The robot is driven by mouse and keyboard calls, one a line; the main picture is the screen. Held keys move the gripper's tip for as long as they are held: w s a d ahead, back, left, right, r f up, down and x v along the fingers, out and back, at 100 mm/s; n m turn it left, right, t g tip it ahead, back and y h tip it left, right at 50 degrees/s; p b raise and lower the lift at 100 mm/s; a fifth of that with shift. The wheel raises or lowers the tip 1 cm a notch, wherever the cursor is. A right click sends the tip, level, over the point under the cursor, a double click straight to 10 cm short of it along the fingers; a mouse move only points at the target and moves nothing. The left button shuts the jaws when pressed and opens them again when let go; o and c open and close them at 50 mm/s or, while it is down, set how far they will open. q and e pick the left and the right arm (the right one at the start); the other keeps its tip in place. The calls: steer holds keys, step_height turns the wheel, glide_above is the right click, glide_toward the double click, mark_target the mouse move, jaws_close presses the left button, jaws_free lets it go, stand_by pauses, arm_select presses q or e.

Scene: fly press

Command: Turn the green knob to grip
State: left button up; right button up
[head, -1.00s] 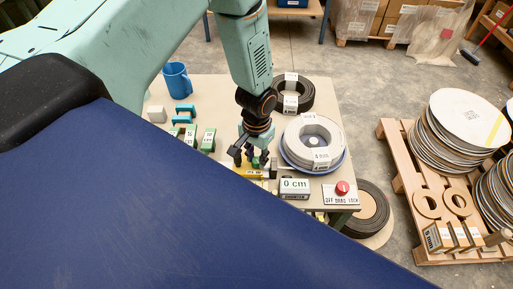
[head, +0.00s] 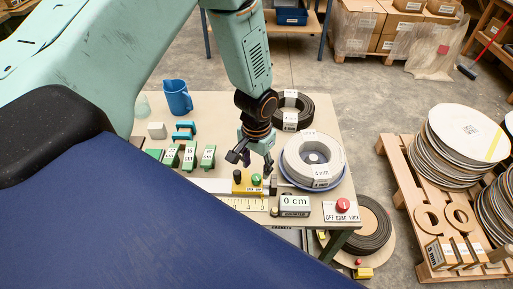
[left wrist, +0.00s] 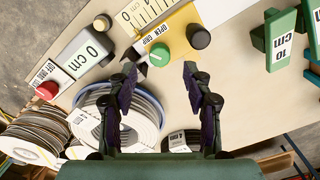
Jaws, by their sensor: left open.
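The green knob (head: 256,179) stands on a yellow block (head: 247,189) on the bench. In the left wrist view the green knob (left wrist: 159,54) shows beside a label (left wrist: 155,38) reading "OPEN GRIP"; which word it is set to I cannot tell. A black knob (left wrist: 198,36) stands on the same block. My left gripper (head: 251,162) is open and empty, above the block and apart from the green knob. In the left wrist view the knob appears just beyond the gap between the open fingers (left wrist: 160,70). My right gripper is not in view.
A "0 cm" counter (head: 294,203) and a red button (head: 343,205) stand right of the block. A white coil (head: 313,158) sits close behind on the right. Green weights (head: 190,156) and a blue jug (head: 177,97) stand left. A ruler (head: 250,205) lies in front.

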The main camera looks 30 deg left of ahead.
mark_target(256, 177)
arm_select(q)
step_height(256, 177, up, 8)
steer(key=shift+f, duration=0.1)
stand_by(0.8)
